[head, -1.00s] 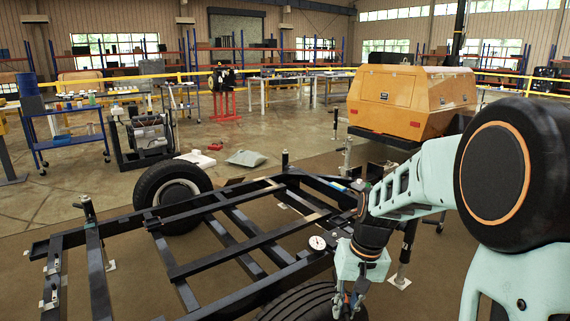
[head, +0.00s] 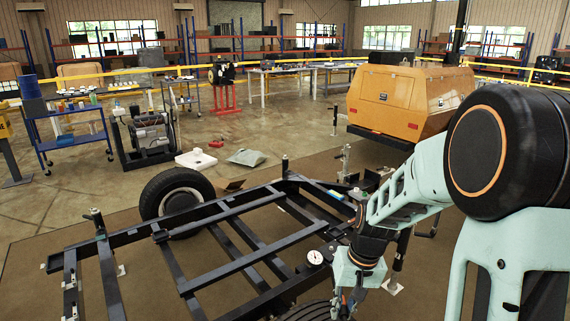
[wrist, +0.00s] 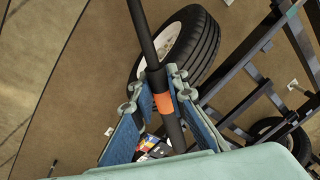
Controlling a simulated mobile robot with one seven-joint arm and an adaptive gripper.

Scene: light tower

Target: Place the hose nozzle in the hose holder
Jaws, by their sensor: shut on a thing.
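My gripper (head: 342,303) is low at the bottom right of the head view, beside the black trailer frame. In the wrist view, its blue-padded fingers (wrist: 158,105) are shut on a long black rod with an orange band, which I take to be the hose nozzle (wrist: 163,102). The rod runs up out of the top of the wrist view, and its lower end passes down between the fingers. In the head view, the held nozzle cannot be made out clearly. I cannot pick out the hose holder in either view.
The black trailer frame (head: 218,215) fills the floor in front, with a tire (head: 178,193) at its far side. A round white gauge (head: 315,257) sits by the frame near my gripper. The orange generator housing (head: 408,95) stands behind my arm. Open floor lies left.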

